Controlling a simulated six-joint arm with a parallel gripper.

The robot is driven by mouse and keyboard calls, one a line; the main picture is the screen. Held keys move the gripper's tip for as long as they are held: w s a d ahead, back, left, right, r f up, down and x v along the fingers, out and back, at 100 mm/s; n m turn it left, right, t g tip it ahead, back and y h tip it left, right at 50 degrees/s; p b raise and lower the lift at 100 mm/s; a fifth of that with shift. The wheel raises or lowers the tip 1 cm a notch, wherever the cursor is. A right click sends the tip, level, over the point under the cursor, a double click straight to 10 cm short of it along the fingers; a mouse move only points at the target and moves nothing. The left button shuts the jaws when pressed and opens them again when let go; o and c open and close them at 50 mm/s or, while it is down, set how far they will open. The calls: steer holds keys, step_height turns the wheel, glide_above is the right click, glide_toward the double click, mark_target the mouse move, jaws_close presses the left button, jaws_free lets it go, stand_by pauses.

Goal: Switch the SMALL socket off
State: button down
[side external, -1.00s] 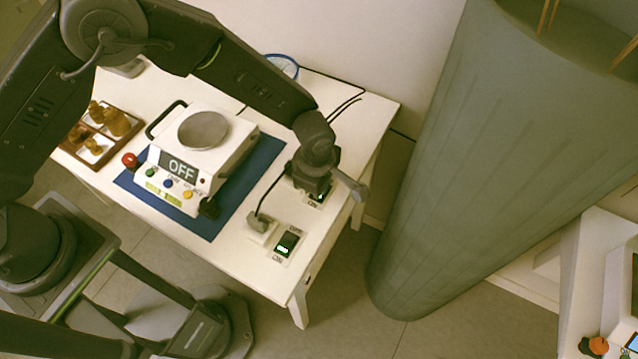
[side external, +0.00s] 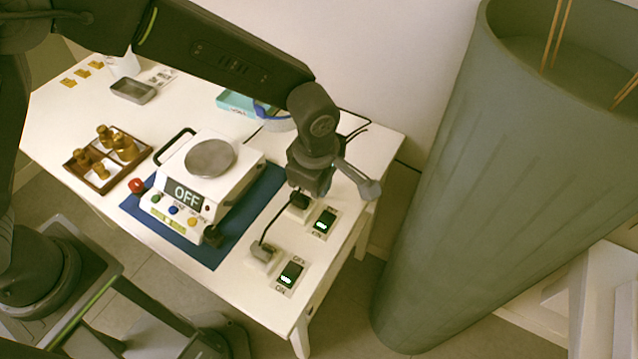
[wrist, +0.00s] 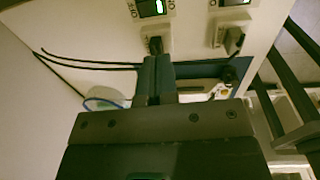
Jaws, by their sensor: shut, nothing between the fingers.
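Two sockets with rocker switches lie along the white table's right side. The far switch (side external: 325,222) glows green near its ON label; it shows in the wrist view (wrist: 153,8) too. A black plug (side external: 300,202) sits beside it. The near switch (side external: 290,273) also glows green by its ON label, with a grey plug (side external: 264,254) beside it; it is at the wrist view's top edge (wrist: 233,2). I cannot tell which socket is the small one. My gripper (wrist: 158,80) is shut and empty, by the far socket's plug. In the side view its fingertips are hard to see.
A white device (side external: 205,175) with a round metal plate and an OFF display stands on a blue mat (side external: 240,228). A large grey cylinder (side external: 470,170) stands right of the table.

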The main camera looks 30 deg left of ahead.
mark_target(327, 216)
steer(key=shift+w+r+t, duration=0.15)
steer(key=shift+w+t, duration=0.25)
steer(key=shift+w, duration=0.4)
steer(key=f, duration=0.4)
steer(key=w+f, duration=0.1)
steer(key=f, duration=0.4)
steer(key=w+f, duration=0.1)
steer(key=f, duration=0.4)
steer(key=shift+w+f+g, duration=0.1)
steer(key=shift+f+g, duration=0.1)
steer(key=shift+g, duration=0.1)
